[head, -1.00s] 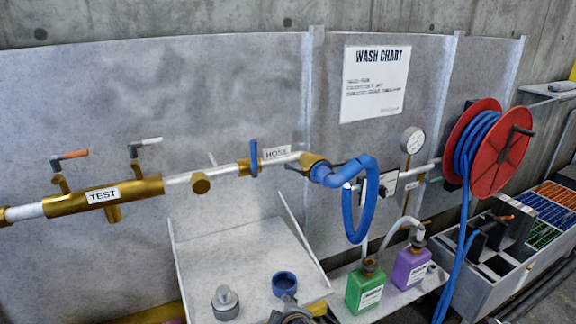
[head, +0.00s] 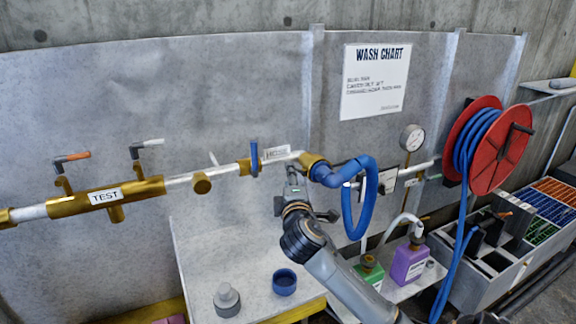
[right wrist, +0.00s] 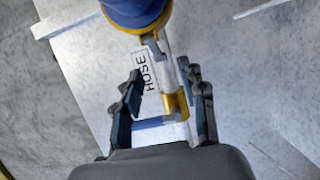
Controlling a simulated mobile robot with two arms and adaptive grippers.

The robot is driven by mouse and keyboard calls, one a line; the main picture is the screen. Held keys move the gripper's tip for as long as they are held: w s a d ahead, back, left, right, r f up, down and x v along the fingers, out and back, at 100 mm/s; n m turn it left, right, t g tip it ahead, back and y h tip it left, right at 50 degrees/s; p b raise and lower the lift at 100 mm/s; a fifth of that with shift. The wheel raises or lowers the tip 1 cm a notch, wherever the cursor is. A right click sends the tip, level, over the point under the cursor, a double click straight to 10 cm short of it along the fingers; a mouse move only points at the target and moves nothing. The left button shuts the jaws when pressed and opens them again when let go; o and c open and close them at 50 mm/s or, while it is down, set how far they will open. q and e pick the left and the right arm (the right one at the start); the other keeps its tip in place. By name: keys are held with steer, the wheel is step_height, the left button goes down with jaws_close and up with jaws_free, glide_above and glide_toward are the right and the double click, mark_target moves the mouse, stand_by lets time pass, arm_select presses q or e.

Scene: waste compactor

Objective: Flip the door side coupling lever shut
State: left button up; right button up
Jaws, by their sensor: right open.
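The brass coupling (head: 311,160) joins the white pipe to the blue hose (head: 330,177). In the right wrist view the coupling (right wrist: 149,36) is at the top, under the blue hose end (right wrist: 136,10). A grey lever (right wrist: 155,46) sticks out from it along the pipe; I cannot tell whether this is the door side lever. My right gripper (head: 292,172) is just below the pipe, left of the coupling. In the right wrist view its open fingers (right wrist: 165,88) lie either side of the pipe in the picture, with nothing held. My left gripper is out of view.
A blue-handled valve (head: 254,158) is on the pipe left of the HOSE label (head: 276,153). A shelf (head: 205,262) below holds a grey cap (head: 227,300) and a blue cup (head: 285,282). Green (head: 368,269) and purple (head: 409,262) bottles stand right of my right arm.

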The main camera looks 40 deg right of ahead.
steer(key=p+x, duration=0.1)
steer(key=x, duration=0.4)
steer(key=shift+w+d, duration=0.1)
steer(key=shift+w, duration=0.1)
jaws_close()
